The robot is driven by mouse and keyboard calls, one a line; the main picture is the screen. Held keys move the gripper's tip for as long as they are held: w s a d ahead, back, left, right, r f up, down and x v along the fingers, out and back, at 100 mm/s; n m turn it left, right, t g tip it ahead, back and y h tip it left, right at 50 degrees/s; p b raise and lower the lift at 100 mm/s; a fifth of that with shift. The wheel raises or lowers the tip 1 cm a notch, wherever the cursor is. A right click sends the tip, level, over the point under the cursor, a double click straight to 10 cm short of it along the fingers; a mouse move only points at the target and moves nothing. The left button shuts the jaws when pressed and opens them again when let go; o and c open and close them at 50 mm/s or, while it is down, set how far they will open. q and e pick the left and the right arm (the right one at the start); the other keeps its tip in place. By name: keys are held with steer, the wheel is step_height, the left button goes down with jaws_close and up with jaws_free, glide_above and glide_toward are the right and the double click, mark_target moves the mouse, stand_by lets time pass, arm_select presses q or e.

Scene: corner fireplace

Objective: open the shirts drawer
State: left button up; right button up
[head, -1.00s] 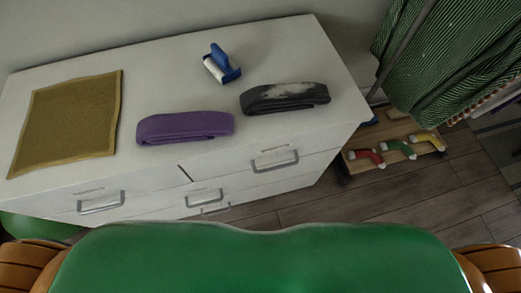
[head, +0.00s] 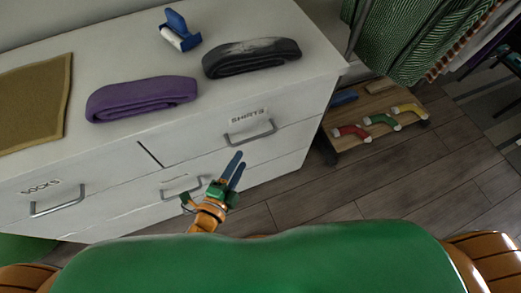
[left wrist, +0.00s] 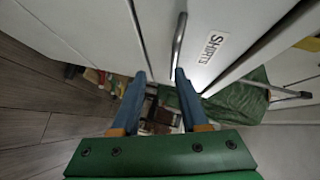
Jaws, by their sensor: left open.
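The shirts drawer (head: 285,134) is the upper right drawer of the white dresser, and it is shut. Its "SHIRTS" label (head: 248,116) sits above a metal bar handle (head: 250,138). My left gripper (head: 236,162) is open and empty, just below and in front of this handle. In the left wrist view the open fingers (left wrist: 163,76) point toward the handle (left wrist: 178,42), whose near end lies close to the right fingertip; I cannot tell whether they touch. The label (left wrist: 211,45) shows to the right of the handle. My right gripper is out of view.
A socks drawer (head: 90,190) is at the left, and another handle (head: 182,187) is below.

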mark_target(254, 137)
arm_select(q)
steer(key=shift+m+h, duration=0.4)
steer(key=shift+m, duration=0.2)
steer(key=w+d, duration=0.1)
steer(key=w, duration=0.1)
steer(key=w+d, duration=0.2)
steer(key=w, duration=0.1)
steer(key=w+d+b, duration=0.1)
steer(key=w, duration=0.2)
steer(key=shift+d+r, duration=0.35)
steer(key=shift+d, duration=0.05)
jaws_close()
